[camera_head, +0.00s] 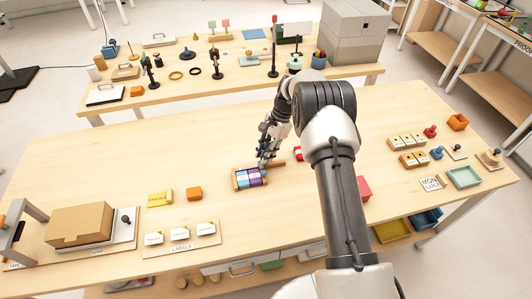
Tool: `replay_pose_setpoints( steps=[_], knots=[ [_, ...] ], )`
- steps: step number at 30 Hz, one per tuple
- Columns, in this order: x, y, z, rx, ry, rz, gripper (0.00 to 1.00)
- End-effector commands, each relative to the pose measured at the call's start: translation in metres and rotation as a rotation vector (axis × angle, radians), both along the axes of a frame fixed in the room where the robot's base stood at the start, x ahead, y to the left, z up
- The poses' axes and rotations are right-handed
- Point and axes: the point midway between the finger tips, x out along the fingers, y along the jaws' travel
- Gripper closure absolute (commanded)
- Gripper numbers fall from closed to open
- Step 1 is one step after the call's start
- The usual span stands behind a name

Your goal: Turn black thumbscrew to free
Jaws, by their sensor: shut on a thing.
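My gripper (265,158) is at the middle of the near table, pointing down at the back right end of a small wooden holder (236,183) with white, blue and purple blocks (254,177). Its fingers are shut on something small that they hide. I cannot tell whether this is the black thumbscrew. A dark knob (125,217) stands upright on a pale board at the left, beside a cardboard box (80,225) and well apart from my gripper. I cannot tell whether this knob is a thumbscrew.
A wooden strip (276,163) and a red thing (298,153) lie close to my gripper. An orange block (194,193) and a yellow block (159,199) lie to the left. A green tray (464,178) is at the right. The table's left back area is clear.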

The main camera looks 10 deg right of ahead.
Motion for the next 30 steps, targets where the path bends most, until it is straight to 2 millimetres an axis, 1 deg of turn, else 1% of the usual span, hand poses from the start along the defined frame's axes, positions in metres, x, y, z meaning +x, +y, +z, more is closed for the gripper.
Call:
replay_pose_setpoints(
  steps=[9,18,24,30],
  knots=[
    [0.0024,0.0023,-0.0025,0.0,0.001,0.303,1.0],
    [0.0035,0.004,-0.0025,0.0,0.002,0.561,1.0],
    [0.0039,0.0043,-0.002,0.0,0.002,0.685,1.0],
    [0.0041,0.0051,-0.0013,0.002,0.002,0.76,1.0]
  ],
)
